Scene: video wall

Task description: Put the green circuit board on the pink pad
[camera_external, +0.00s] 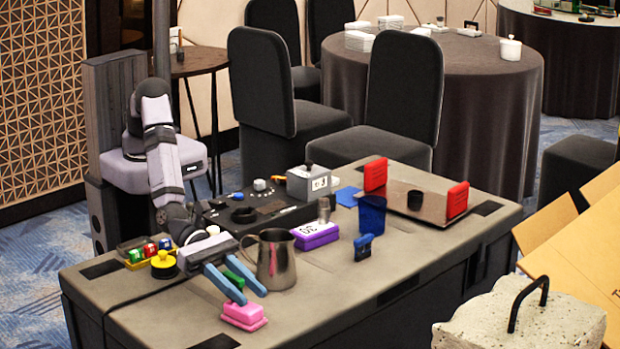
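The green circuit board (234,280) shows as a small green piece between the two blue fingers of my gripper (253,297). The fingers stand apart and point down toward the front of the table. They partly hide the board. I cannot tell whether they press on it or whether it lies on the table between them. The pink pad (245,324) lies near the table's front edge, just in front of the fingertips. A pink block-like top part shows on it.
A steel pitcher (275,262) stands close to the right of my gripper. A yellow round piece (163,264) and a tray of small coloured blocks (132,266) are to its left. A purple box (315,236) and blue cup (372,217) stand farther right. The front right table is clear.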

